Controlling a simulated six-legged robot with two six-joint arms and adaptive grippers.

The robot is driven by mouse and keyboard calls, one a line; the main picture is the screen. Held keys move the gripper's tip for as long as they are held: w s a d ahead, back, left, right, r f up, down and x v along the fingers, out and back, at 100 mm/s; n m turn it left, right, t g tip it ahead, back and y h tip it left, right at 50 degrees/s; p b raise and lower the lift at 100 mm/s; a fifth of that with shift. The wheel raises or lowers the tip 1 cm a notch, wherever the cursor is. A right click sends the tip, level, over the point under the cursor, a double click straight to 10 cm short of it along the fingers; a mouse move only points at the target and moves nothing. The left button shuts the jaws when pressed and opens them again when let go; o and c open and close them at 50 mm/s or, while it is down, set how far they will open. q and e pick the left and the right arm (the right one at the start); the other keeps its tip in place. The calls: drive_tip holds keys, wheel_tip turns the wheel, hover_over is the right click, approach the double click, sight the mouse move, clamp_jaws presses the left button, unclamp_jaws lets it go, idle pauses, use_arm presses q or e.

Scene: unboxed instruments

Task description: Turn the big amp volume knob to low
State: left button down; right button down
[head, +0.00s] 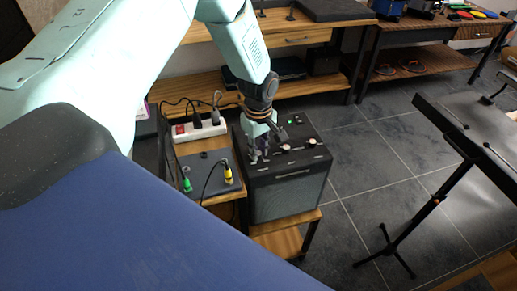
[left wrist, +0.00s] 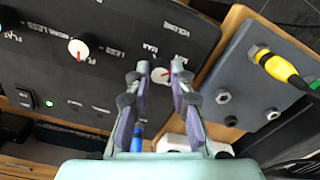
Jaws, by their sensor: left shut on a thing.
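The big amp (head: 292,192) is a black box with a grey front grille, standing on a low wooden stand. It also shows in the left wrist view (left wrist: 110,25), where its panel bears printed labels. My left gripper (head: 259,157) reaches down to the panel's left end in the head view. In the left wrist view its fingers (left wrist: 160,68) are shut around a white knob (left wrist: 160,76) with a red pointer, beside the volume lettering. Another white knob (left wrist: 78,49) with a red pointer is apart from the fingers. The gripped knob is largely hidden in the head view. My right gripper is out of view.
A grey jack plate (head: 208,174) with green and yellow plugs stands left of the amp. It adjoins the panel in the left wrist view (left wrist: 255,85). A white power strip (head: 199,130) lies behind it. A black music stand (head: 440,200) stands right, with open floor between.

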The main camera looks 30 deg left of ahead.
use_arm(q)
drive_tip(key=shift+m, duration=0.4)
drive_tip(key=shift+r+m+p, duration=0.1)
drive_tip(key=shift+m+p, duration=0.4)
drive_tip(key=shift+m, duration=0.1)
drive_tip(key=m, duration=0.2)
drive_tip(key=shift+m+p, duration=0.3)
drive_tip(key=shift+p, duration=0.1)
drive_tip(key=m, duration=0.5)
drive_tip(key=shift+w, duration=0.1)
drive_tip(key=m, duration=0.4)
drive_tip(key=shift+m, duration=2)
drive_tip(key=c, duration=1.2)
unclamp_jaws()
